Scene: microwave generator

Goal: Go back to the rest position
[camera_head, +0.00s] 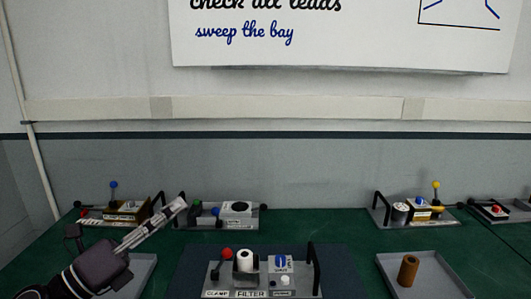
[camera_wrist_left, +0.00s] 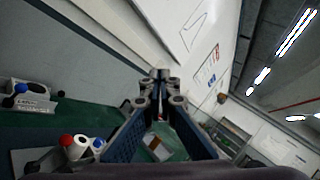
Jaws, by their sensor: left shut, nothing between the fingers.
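My left gripper (camera_head: 178,207) reaches in from the lower left of the head view, above the left part of the green bench. Its fingers are shut with nothing between them. In the left wrist view its fingertips (camera_wrist_left: 161,76) meet near the middle, pointing towards the wall and ceiling side. The gripper appears to be clear of the devices, though in the head view its tips overlap the device behind. My right gripper is not in view.
A filter device (camera_head: 262,276) with a red knob stands front centre. Other devices (camera_head: 236,210), (camera_head: 418,208) line the back. A grey tray (camera_head: 440,265) holds a brown cylinder (camera_head: 408,270); another tray (camera_head: 140,270) is partly behind my left arm. A whiteboard (camera_head: 340,45) hangs above.

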